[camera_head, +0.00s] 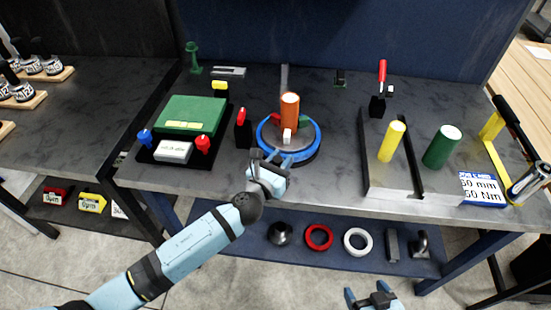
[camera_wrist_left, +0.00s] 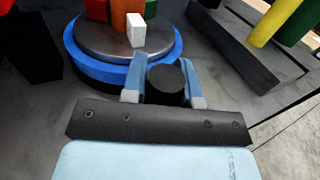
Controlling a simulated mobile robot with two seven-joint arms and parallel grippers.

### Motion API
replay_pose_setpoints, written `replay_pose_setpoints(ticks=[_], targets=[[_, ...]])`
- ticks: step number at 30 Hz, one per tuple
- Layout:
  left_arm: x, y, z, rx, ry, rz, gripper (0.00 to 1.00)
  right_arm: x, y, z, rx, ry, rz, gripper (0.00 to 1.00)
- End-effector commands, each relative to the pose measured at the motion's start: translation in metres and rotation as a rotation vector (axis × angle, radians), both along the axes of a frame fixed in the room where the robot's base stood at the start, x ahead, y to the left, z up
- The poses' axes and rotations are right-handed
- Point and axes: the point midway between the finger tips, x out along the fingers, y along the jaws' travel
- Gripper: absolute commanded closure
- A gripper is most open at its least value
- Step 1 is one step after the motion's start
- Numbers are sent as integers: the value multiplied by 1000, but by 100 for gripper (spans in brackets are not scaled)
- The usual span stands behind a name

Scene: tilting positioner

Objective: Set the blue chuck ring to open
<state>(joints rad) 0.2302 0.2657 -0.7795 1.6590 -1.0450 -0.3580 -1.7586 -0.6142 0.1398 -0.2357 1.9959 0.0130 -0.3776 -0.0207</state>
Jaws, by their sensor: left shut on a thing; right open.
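The blue chuck ring (camera_head: 315,151) surrounds a round grey disc on the bench, and it also shows in the wrist view (camera_wrist_left: 93,66). An orange cylinder (camera_head: 289,111) stands upright on the disc with a white block (camera_head: 287,136) at its front. Red and green pieces sit beside the cylinder. My left gripper (camera_head: 277,158) is at the ring's front edge. In the wrist view its fingers (camera_wrist_left: 164,84) are shut on a black round knob (camera_wrist_left: 168,84) beside the ring. My right gripper (camera_head: 371,295) is open and empty, low in front of the bench.
A black tray with a green block (camera_head: 192,115) stands left of the chuck, with a red-topped black post (camera_head: 242,127) between. A lower shelf holds rings (camera_head: 318,237).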

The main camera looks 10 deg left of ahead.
Motion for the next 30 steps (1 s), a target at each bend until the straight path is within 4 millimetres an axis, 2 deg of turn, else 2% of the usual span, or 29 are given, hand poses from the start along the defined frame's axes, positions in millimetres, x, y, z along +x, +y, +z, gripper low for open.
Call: replay_pose_setpoints(ticks=[1,9,17,30], targets=[[-1,-8,0,-5,2,32,100,0,0,0,0,0,0,19],[1,-40,-1,-5,3,246,100,0,0,-8,-1,2,-1,19],[8,-63,-1,-2,2,421,100,-1,-1,-14,-2,6,-1,19],[16,-77,0,-1,1,412,100,0,-1,-12,-1,1,-1,19]])
